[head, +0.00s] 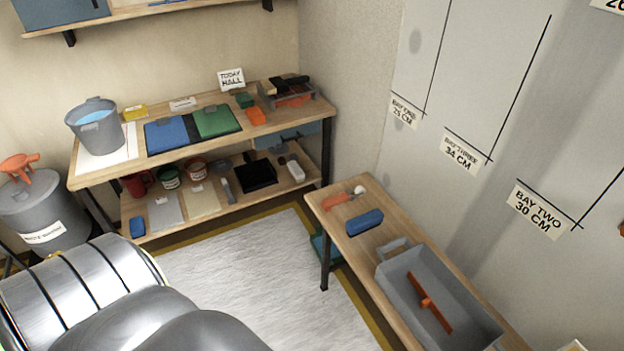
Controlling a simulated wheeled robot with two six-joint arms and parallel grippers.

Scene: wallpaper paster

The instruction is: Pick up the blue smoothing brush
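A blue block-shaped item (364,222), which looks like the blue smoothing brush, lies on the narrow wooden bench (345,250) at the right. It rests apart from the orange-handled tool behind it and the grey trough in front of it. Any bristles are too small to tell. Another small blue item (137,228) is at the left end of the lower shelf of the back workbench. Neither of my grippers shows; only large silver curved parts, which seem to be mine, fill the lower left.
A grey trough (390,284) with an orange tool (428,302) inside stands on the bench. An orange-handled tool (338,203) lies at the bench's far end. The back workbench (290,140) holds a bucket (97,132) and mats. A pale rug (255,265) covers open floor between.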

